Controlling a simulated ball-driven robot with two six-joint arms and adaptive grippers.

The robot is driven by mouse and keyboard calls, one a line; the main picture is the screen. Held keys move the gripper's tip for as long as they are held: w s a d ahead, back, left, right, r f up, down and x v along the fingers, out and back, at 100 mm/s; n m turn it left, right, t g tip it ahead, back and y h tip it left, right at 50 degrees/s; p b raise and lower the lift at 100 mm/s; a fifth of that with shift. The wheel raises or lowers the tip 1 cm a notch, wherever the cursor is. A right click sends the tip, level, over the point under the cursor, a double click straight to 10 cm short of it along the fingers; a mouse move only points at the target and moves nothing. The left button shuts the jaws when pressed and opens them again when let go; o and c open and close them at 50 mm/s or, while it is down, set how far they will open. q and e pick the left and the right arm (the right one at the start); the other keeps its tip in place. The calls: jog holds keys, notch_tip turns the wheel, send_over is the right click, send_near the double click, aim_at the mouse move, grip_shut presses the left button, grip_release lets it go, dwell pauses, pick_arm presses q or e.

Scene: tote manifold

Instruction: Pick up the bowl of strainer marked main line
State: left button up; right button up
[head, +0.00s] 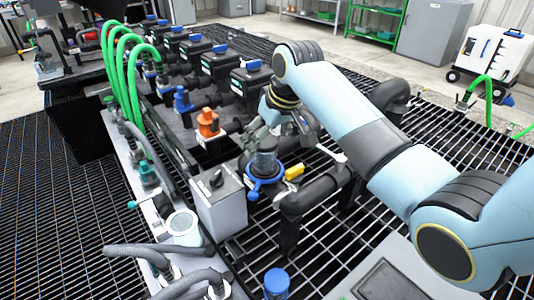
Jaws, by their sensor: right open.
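A dark, see-through strainer bowl (264,163) stands upright on the pipework at the centre of the head view. A blue ring with lugs (256,184) circles its lower part. No "main line" marking can be read on it, so I cannot confirm which strainer it is. My right gripper (272,138) reaches in from the right and points down just over the bowl's top. It is open, with its fingers spread. The gripper hides part of the bowl's top, and I cannot tell whether the fingers touch it. My left gripper is not in view.
A yellow handle (294,172) and a black pipe (310,193) lie close right of the bowl. A grey box (219,205) stands to its left. An orange valve (208,124) and several blue-topped black valves sit behind. A blue cap (277,283) is in front.

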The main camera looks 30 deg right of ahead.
jog(key=b+x, duration=0.1)
jog(key=x, duration=0.5)
jog(key=shift+w, duration=0.3)
jog(key=c, duration=1.3)
